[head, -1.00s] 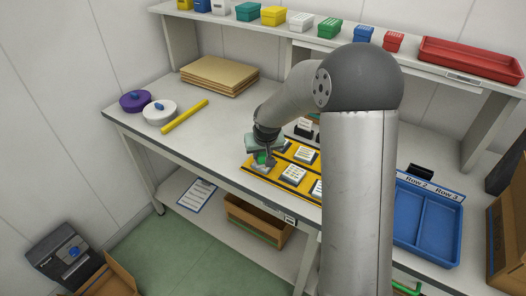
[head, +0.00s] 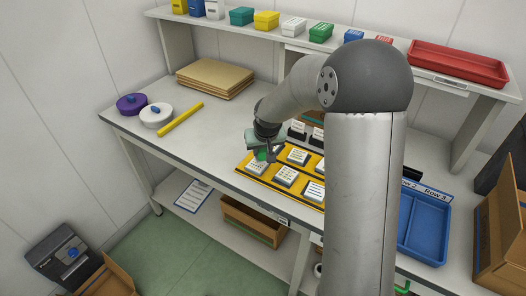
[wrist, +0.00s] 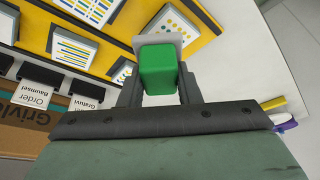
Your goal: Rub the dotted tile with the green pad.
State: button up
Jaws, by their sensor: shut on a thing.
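My gripper (wrist: 160,92) is shut on the green pad (wrist: 158,70), a green block with what seems a pale grey plate at its far end. In the head view, my gripper (head: 266,150) and the pad (head: 262,154) are at the left end of the yellow board. The dotted tile (wrist: 181,25), white with yellow and blue dots, lies on the board just beyond the pad, partly hidden by it. In the head view, this seems to be the front-left tile (head: 256,167). I cannot tell whether pad and tile touch.
The yellow board (wrist: 122,42) holds several other tiles, among them a lined one (wrist: 73,50). Black holders with labels (wrist: 36,94) stand behind it. A yellow rod (head: 181,118) and two round lids (head: 156,115) lie to the left. A blue tray (head: 425,228) stands to the right.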

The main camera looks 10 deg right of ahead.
jog(key=shift+r+p, duration=1.1)
jog(key=shift+r, duration=1.05)
